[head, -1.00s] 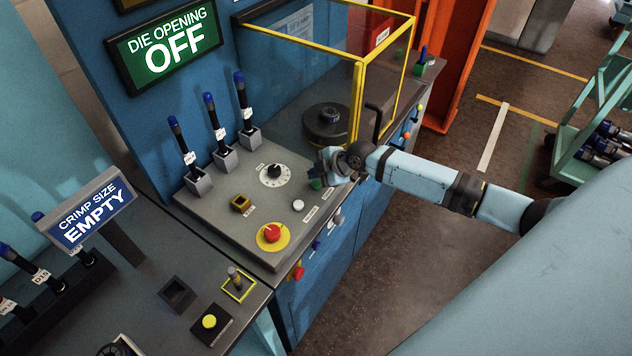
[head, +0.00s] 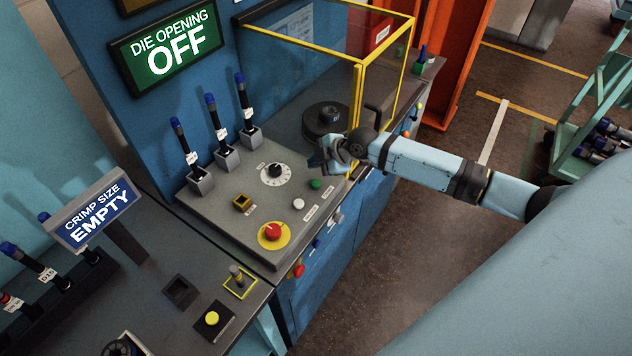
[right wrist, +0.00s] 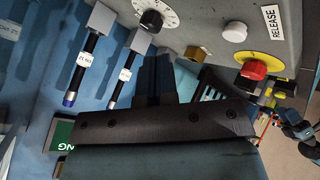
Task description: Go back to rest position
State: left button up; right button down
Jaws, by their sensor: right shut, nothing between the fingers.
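My right gripper (head: 318,164) hangs above the back right part of the grey control panel (head: 222,205), near the green button (head: 315,184). In the right wrist view its dark fingers (right wrist: 156,80) are together with nothing between them. They point toward the panel, where the black dial (right wrist: 151,20), the white button (right wrist: 234,32) and the red emergency button (right wrist: 254,70) show. The gripper appears apart from the panel. My left gripper is not in view.
A yellow-framed guard (head: 358,100) stands close behind my right gripper. Several upright blue-capped tools (head: 214,118) stand on the panel's left. A green sign (head: 166,45) reads "DIE OPENING OFF", a blue one (head: 98,215) "CRIMP SIZE EMPTY". Floor (head: 400,260) right of the machine is clear.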

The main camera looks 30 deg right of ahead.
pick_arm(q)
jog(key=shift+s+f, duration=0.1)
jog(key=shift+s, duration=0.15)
